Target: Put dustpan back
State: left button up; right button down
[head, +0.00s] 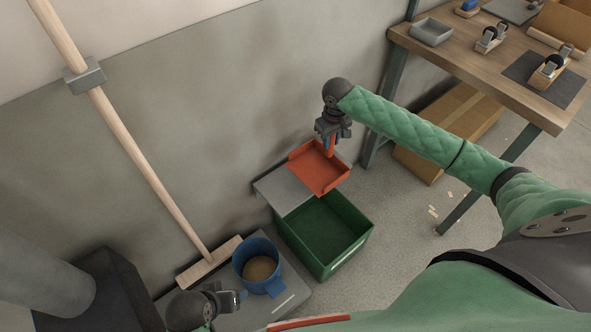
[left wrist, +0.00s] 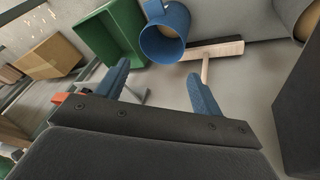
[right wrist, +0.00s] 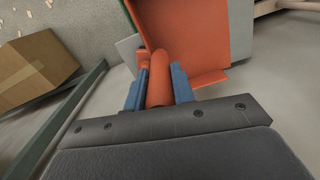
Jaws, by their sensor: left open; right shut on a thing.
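The orange-red dustpan (head: 319,170) is over a grey shelf plate (head: 282,189) against the wall, just behind the green crate. My right gripper (head: 330,138) is shut on its handle, and the right wrist view shows the handle (right wrist: 159,84) between the two blue fingers. I cannot tell whether the pan touches the plate. My left gripper (head: 236,297) is open and empty near the blue bucket at the bottom; its spread fingers show in the left wrist view (left wrist: 160,88).
A green crate (head: 348,245) stands in front of the plate. A blue bucket (head: 244,253) with tan contents stands beside the broom (head: 150,165), which leans on the wall. A workbench (head: 470,70) with tools and a cardboard box (head: 415,158) are at the right.

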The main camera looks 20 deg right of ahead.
jog(key=p, duration=0.1)
send_over(301, 162)
jog(key=f, duration=0.3)
jog(key=d+f, duration=0.1)
jog(key=f, duration=0.1)
jog(key=shift+s, duration=0.1)
jog(key=shift+a+f, duration=0.35)
jog(key=shift+a, duration=0.05)
notch_tip(301, 162, down, 4)
jog(key=shift+r+p, duration=0.25)
jog(key=shift+p, duration=0.05)
pick_arm(q)
jog(key=a+r, duration=0.2)
jog(key=shift+s+r+g+y, duration=0.3)
jog(key=shift+s+r, duration=0.05)
pick_arm(e)
jog(key=shift+f, duration=0.25)
pick_arm(q)
jog(key=shift+a+r, duration=0.1)
pick_arm(e)
jog(key=c, duration=1.3)
grip_release()
jog(key=shift+f, duration=0.1)
pick_arm(q)
jog(key=shift+s+a, duration=0.1)
jog(key=shift+a, duration=0.1)
pick_arm(e)
jog(key=shift+o, duration=0.7)
